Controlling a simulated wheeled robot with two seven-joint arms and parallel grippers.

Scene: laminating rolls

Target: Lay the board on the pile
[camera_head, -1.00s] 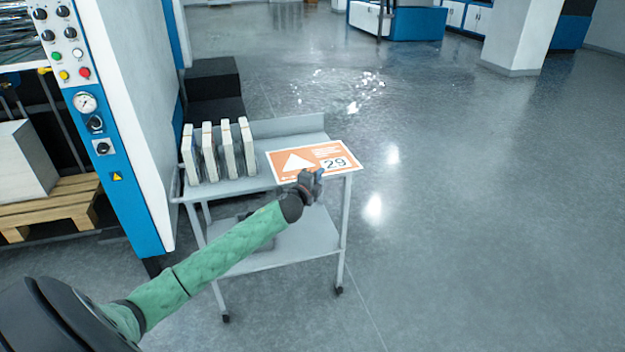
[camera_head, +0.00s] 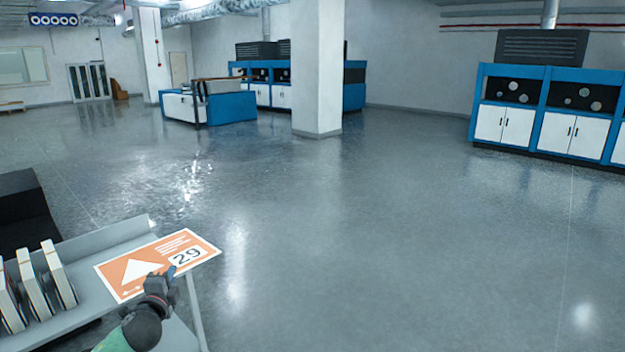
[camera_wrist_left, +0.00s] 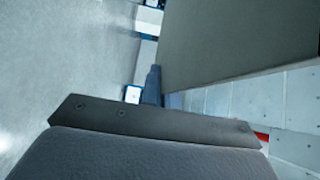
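The board (camera_head: 135,272) is a flat orange and white panel with a white triangle and the number 29, at lower left in the head view. It shows level at the right end of the grey cart; I cannot tell whether it rests there or is held above it. My left gripper (camera_head: 168,272) is at its near edge, and appears shut on it. In the left wrist view the fingers (camera_wrist_left: 152,85) meet the edge of a plain grey-beige face, which looks like the board (camera_wrist_left: 240,40). My right gripper is out of view. No pile can be made out.
The grey cart (camera_head: 100,240) carries upright white blocks (camera_head: 35,285) left of the board. A black stepped block (camera_head: 22,210) stands behind it. Open floor (camera_head: 380,230) fills the middle and right. A white pillar (camera_head: 318,70) and blue-white machines (camera_head: 550,110) stand farther back.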

